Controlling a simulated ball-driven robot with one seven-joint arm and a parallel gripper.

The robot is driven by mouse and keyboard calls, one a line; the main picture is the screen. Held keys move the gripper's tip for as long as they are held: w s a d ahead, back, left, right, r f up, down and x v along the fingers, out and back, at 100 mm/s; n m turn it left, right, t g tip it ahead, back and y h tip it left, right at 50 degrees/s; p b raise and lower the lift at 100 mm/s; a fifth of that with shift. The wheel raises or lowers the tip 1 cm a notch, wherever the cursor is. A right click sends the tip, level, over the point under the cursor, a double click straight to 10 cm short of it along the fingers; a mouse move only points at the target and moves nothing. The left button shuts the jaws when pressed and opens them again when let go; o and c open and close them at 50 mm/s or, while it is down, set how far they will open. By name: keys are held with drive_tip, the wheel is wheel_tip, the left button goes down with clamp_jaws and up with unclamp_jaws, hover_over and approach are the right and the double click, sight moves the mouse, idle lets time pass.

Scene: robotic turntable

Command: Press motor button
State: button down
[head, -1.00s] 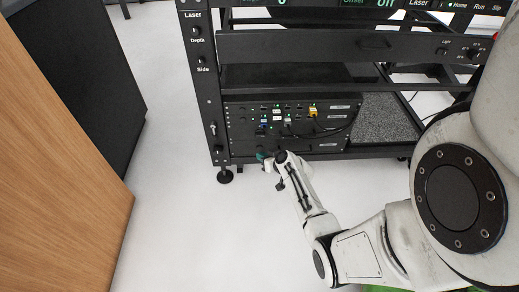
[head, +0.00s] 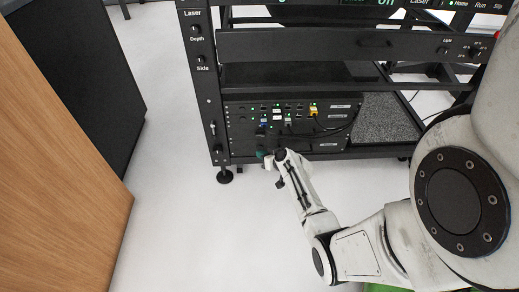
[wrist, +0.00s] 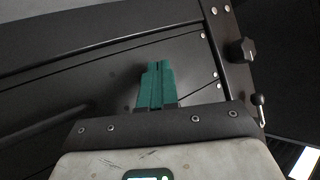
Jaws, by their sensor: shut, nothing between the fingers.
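My gripper (head: 261,153) is at the lower left front of the black equipment panel (head: 241,143) in the head view. In the wrist view its teal fingers (wrist: 155,70) are shut together with nothing between them, pointing at a dark panel face. I cannot tell whether the tips touch it. A black knob (head: 218,148) and a small silver toggle lever (head: 213,128) sit on the rack's left post. The knob (wrist: 243,50) and lever (wrist: 260,108) also show at the right of the wrist view. I cannot make out which control is the motor button.
Cables, including a yellow plug (head: 313,111), run across the panel's upper part. The rack's left post (head: 204,90) carries knobs labelled Depth and Side. A wooden surface (head: 60,170) stands at the left. White floor (head: 180,220) is clear in front of the rack.

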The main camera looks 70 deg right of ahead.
drive_tip(key=shift+w+d+b, duration=0.15)
drive_tip(key=shift+d+b, duration=0.15)
drive_tip(key=shift+d, duration=0.05)
idle(0.5)
drive_tip(key=shift+a, duration=0.15)
drive_tip(key=shift+s+a, duration=0.3)
drive_tip(key=shift+a, duration=0.35)
drive_tip(key=shift+s+a+p, duration=0.35)
drive_tip(key=shift+s+a, duration=0.05)
drive_tip(key=shift+a, duration=0.5)
drive_tip(key=shift+s+a+p, duration=0.3)
drive_tip(key=shift+s+a, duration=0.05)
drive_tip(key=shift+a, duration=0.6)
drive_tip(key=shift+s+a+p, duration=0.35)
drive_tip(key=shift+s+a, duration=0.05)
drive_tip(key=shift+a, duration=0.5)
